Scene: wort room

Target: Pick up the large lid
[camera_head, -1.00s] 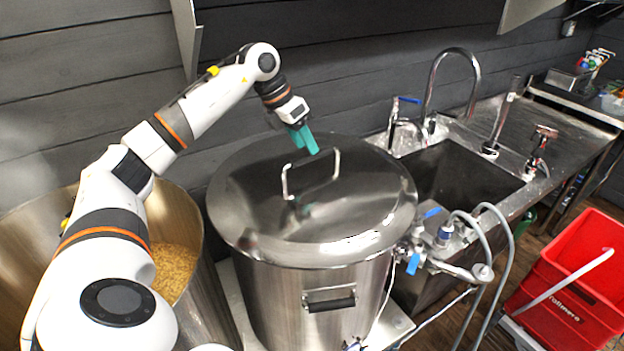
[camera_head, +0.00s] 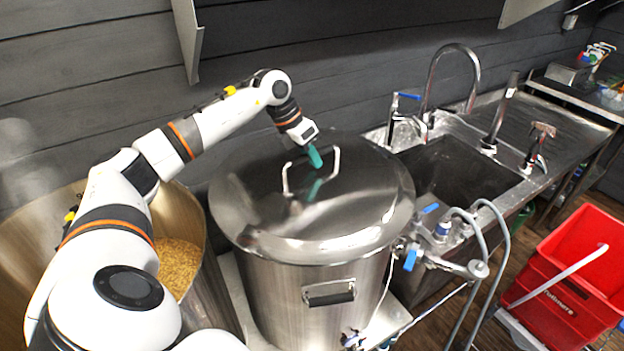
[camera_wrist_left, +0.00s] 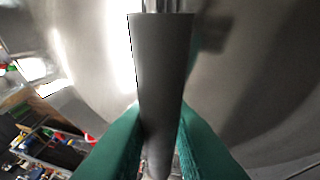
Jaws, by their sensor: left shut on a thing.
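The large lid (camera_head: 250,190) is a round, shiny metal lid that lies on the big steel pot (camera_head: 290,290). Its handle (camera_head: 336,160) is a metal loop standing up from the top. My left gripper (camera_head: 315,157) has teal fingers and is at the handle's bar. In the left wrist view the grey handle bar (camera_wrist_left: 162,70) runs between the two teal fingers, and my left gripper (camera_wrist_left: 161,150) is shut on it. The lid's surface (camera_wrist_left: 260,90) fills the background there. My right gripper is not in view.
An open steel vessel with grain (camera_head: 176,265) stands left of the pot. A sink (camera_head: 455,180) with taps is at the right, and hoses and a blue-handled valve (camera_head: 411,258) stick out beside the pot. A red bucket (camera_head: 575,270) stands on the floor at the right.

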